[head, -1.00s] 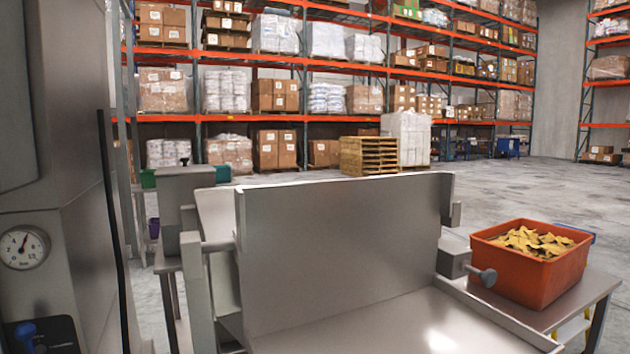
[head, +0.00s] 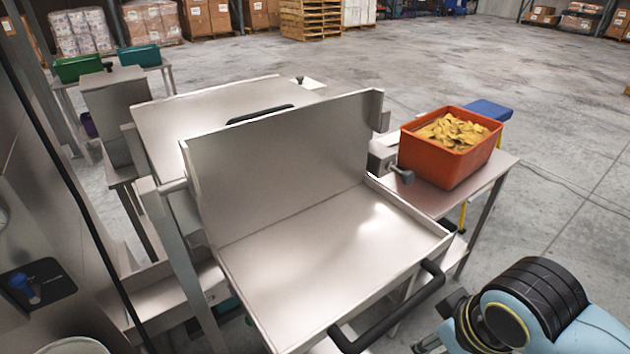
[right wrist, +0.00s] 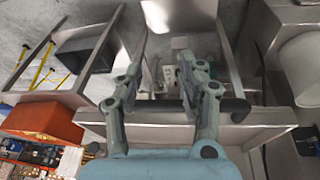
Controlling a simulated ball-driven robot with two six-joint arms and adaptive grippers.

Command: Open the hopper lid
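The steel hopper in the middle of the head view has a flat, shallow-rimmed front panel (head: 300,260), which looks like the lid and lies roughly level. A black bar handle (head: 395,312) runs along its front edge. A tall steel plate (head: 290,165) stands upright behind the panel. My right gripper (right wrist: 160,65) is open in the right wrist view, its fingers apart. The black handle (right wrist: 238,108) crosses behind the fingers there; contact cannot be told. In the head view the right gripper is mostly cut off, low and right of the handle. My left gripper is not in view.
An orange bin (head: 440,165) of yellow pieces stands on a steel side table (head: 490,180) to the right. A knob (head: 402,174) sticks out near it. Another steel unit with a black handle (head: 260,113) stands behind. Open floor (head: 560,150) lies to the right.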

